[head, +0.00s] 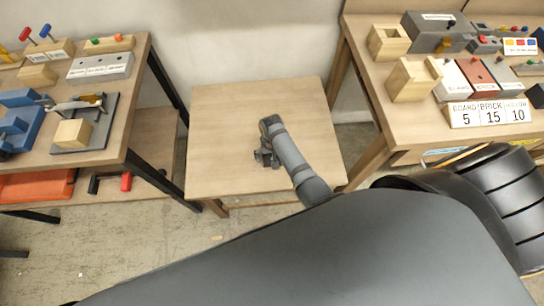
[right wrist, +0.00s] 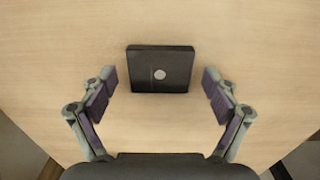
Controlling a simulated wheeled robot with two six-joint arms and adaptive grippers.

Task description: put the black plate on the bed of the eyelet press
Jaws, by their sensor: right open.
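The black plate (right wrist: 160,82) shows in the right wrist view as a dark square with a small pale disc in its middle, lying on a light wooden top. My right gripper (right wrist: 160,88) is open, its two fingers apart on the left and right of the plate with clear gaps, not touching it. In the head view my right gripper (head: 265,157) is over the small middle table, and I cannot make out the plate there. I cannot tell for sure which device is the eyelet press. My left gripper is not in view.
The small table (head: 225,110) is otherwise bare. The left table (head: 118,140) bears a grey base with a wooden block (head: 73,133) and a lever, a blue device (head: 18,120) and several blocks. The right table (head: 365,75) holds many blocks and a number sign (head: 489,113).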

